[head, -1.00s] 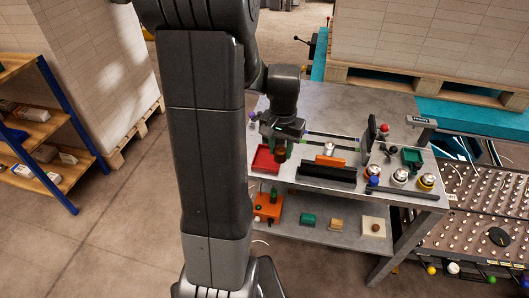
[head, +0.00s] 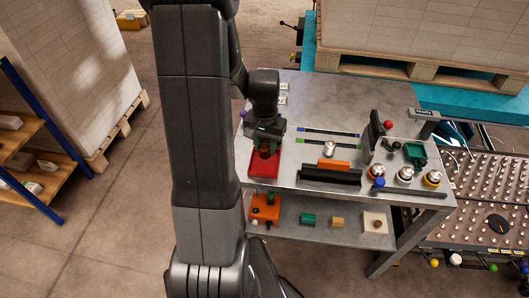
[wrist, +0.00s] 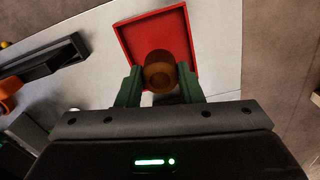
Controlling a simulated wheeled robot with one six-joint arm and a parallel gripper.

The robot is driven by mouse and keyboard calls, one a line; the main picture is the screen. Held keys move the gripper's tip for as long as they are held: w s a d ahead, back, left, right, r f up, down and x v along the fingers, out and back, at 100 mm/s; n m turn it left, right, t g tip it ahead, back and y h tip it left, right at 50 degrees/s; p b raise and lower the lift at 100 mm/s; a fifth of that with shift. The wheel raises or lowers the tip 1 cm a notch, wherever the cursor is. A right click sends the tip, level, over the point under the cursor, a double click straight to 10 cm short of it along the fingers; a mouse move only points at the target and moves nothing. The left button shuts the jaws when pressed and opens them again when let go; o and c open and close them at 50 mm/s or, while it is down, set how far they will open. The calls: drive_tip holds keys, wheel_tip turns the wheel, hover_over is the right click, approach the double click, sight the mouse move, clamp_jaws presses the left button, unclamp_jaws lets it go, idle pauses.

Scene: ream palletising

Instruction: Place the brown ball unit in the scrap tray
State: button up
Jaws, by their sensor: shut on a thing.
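The brown ball unit (wrist: 160,72) is held between the green fingers of my gripper (wrist: 160,85) in the wrist view. In the head view my gripper (head: 265,146) is over the red scrap tray (head: 263,168) at the left end of the table, with the brown unit below it. In the wrist view the unit overlaps the scrap tray (wrist: 130,40), whose floor looks otherwise empty. Whether the unit touches the tray floor I cannot tell.
A black rack (head: 330,176) with an orange piece (head: 333,164) stands right of the tray. Several round units (head: 405,174) and a green tray (head: 414,152) stand further right. A lower shelf (head: 290,224) carries an orange box (head: 265,207) and small blocks.

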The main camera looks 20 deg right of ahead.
sight(265, 152)
drive_tip(key=shift+f, duration=1.7)
drive_tip(key=shift+f, duration=0.1)
drive_tip(key=shift+f, duration=0.15)
drive_tip(key=o, duration=1)
drive_tip(key=shift+o, duration=0.2)
drive_tip(key=shift+r, duration=0.2)
wheel_tip(265, 152, up, 12)
drive_tip(key=shift+r+p, duration=0.1)
drive_tip(key=shift+p, duration=0.25)
